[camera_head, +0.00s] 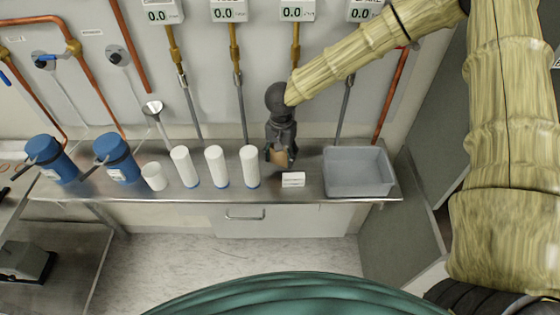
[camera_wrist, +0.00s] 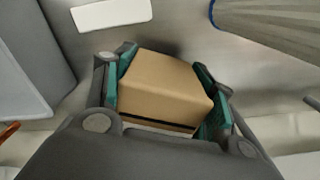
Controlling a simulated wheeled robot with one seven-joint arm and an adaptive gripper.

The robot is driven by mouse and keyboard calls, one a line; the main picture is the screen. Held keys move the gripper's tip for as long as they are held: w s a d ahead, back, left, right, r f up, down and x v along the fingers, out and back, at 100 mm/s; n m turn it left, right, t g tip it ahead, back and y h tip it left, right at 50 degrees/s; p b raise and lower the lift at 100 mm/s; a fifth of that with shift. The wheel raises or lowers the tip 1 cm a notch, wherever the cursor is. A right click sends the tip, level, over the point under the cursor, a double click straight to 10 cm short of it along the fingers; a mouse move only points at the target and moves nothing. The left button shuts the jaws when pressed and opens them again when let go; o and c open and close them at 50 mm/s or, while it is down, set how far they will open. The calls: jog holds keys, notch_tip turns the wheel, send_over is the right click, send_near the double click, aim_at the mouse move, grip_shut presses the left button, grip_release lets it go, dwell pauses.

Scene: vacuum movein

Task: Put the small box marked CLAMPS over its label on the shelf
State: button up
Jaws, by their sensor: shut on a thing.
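A small brown cardboard box (camera_wrist: 162,90) sits between the two green-padded fingers of my gripper (camera_wrist: 162,96) in the wrist view, and the pads touch its sides. No word is readable on the faces that show. In the head view my gripper (camera_head: 280,150) points down over the steel shelf (camera_head: 330,202), with the box (camera_head: 281,159) at its tips. Whether the box touches the shelf, I cannot tell. A white label (camera_head: 293,180) lies at the shelf's front edge, just in front and slightly right of the box. It also shows in the wrist view (camera_wrist: 111,14); its text is unreadable.
A grey tray (camera_head: 358,190) stands right of the label. Several white cylinders, the nearest (camera_head: 250,167) close left of my gripper, and two blue canisters (camera_head: 116,158) stand further left. Hoses and gauges (camera_head: 297,13) line the back wall.

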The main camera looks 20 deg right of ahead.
aim_at(280, 163)
jog(key=shift+f+p, duration=0.5)
jog(key=shift+f, duration=1.3)
jog(key=shift+f, duration=0.1)
jog(key=o, duration=1.2)
jog(key=shift+c, duration=0.2)
